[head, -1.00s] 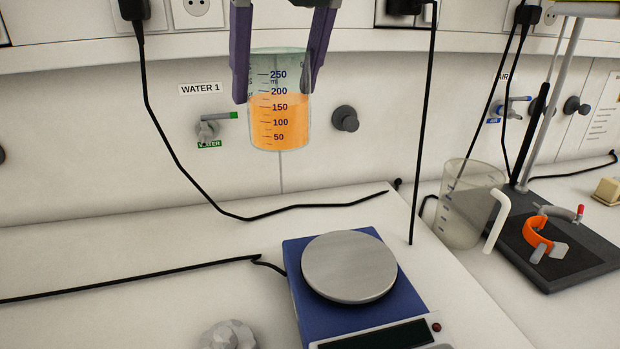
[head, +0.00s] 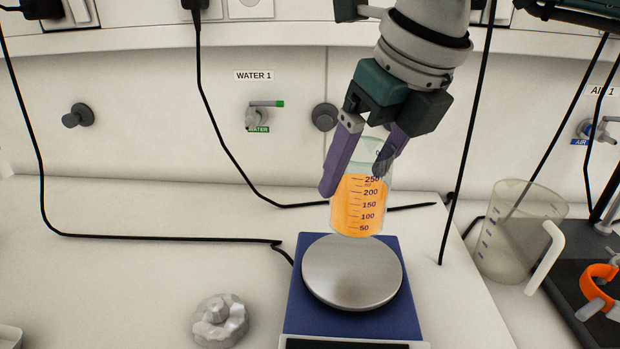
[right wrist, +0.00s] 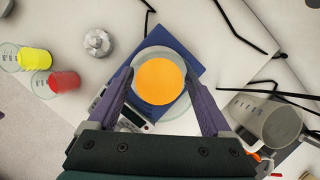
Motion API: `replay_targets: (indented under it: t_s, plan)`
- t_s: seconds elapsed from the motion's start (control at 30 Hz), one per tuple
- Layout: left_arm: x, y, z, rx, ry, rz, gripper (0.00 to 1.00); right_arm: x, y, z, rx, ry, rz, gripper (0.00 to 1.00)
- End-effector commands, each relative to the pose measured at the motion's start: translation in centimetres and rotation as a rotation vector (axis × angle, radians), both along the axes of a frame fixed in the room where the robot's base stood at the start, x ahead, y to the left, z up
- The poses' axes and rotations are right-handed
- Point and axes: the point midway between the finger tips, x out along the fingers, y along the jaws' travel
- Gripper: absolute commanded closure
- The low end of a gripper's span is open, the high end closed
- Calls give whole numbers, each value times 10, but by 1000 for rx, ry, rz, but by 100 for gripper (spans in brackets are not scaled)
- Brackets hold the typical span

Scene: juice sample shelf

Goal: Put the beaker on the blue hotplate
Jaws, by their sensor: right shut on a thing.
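The beaker (head: 358,205) is clear glass with orange liquid and a printed scale. My right gripper (head: 354,172) is shut on its upper part and holds it nearly upright. In the head view the beaker's base shows in front of the far edge of the round metal plate (head: 352,272) of the blue hotplate (head: 300,312); whether it touches cannot be told. In the right wrist view the beaker (right wrist: 160,82) lies between the fingers and covers much of the plate, with the blue body (right wrist: 186,58) around it. My left gripper is not in view.
A large clear jug (head: 505,235) with a white handle stands at right, near a dark stand base with an orange clamp (head: 598,285). A grey knob (head: 220,320) is left of the hotplate. Yellow (right wrist: 35,61) and red (right wrist: 64,78) beakers show in the right wrist view. Black cables cross the bench.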

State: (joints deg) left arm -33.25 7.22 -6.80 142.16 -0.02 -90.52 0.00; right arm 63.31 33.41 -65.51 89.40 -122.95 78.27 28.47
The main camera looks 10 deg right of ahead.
Motion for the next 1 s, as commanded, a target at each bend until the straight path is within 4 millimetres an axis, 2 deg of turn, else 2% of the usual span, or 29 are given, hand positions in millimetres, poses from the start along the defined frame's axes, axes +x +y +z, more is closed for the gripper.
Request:
replay_targets:
  t_s: [0.1,0.27,0.5,0.93,0.97,1.0]
  plan:
    - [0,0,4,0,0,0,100,0,1,-19,1,0,0,90]
    - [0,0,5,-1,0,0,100,0,0,-32,1,-1,-1,90]
    - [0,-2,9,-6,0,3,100,0,0,-66,0,1,-1,90]
    - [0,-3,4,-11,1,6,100,0,0,-76,1,-2,0,90]
    - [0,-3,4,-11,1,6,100,0,0,-76,0,-1,0,16]
    - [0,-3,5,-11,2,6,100,0,0,-75,0,-1,0,11]
